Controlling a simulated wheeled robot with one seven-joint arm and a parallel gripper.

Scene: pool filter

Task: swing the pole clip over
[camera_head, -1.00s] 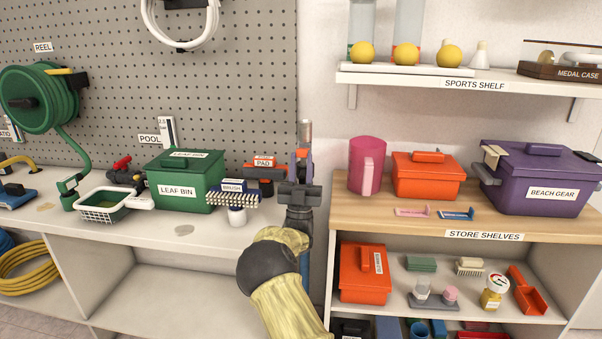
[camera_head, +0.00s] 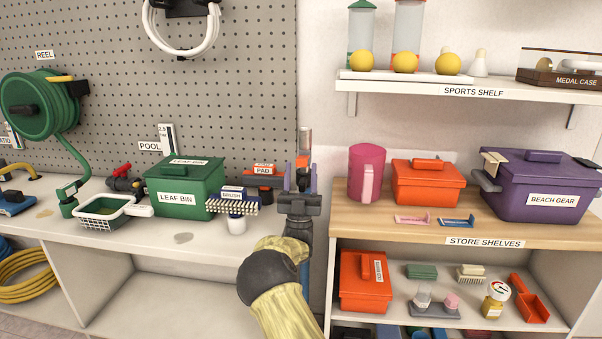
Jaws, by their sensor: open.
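My gripper (camera_head: 301,178) points up and away at the right end of the white bench. Its two fingers are apart. Between and beyond them, an upright grey cylinder (camera_head: 305,140) with an orange-red part below it shows against the wall. I cannot tell whether the fingers touch it. No part is clearly recognisable as the pole clip; it may be this cylinder's holder, largely hidden by my gripper. My yellow-sleeved arm covers the bench's front right edge.
Left of my gripper on the bench (camera_head: 225,252) stand a brush (camera_head: 232,203), an orange block labelled PAD (camera_head: 263,170), a green leaf bin (camera_head: 180,198) and a white basket (camera_head: 105,218). Store shelves (camera_head: 400,232) with a pink jug (camera_head: 366,173) stand close on the right.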

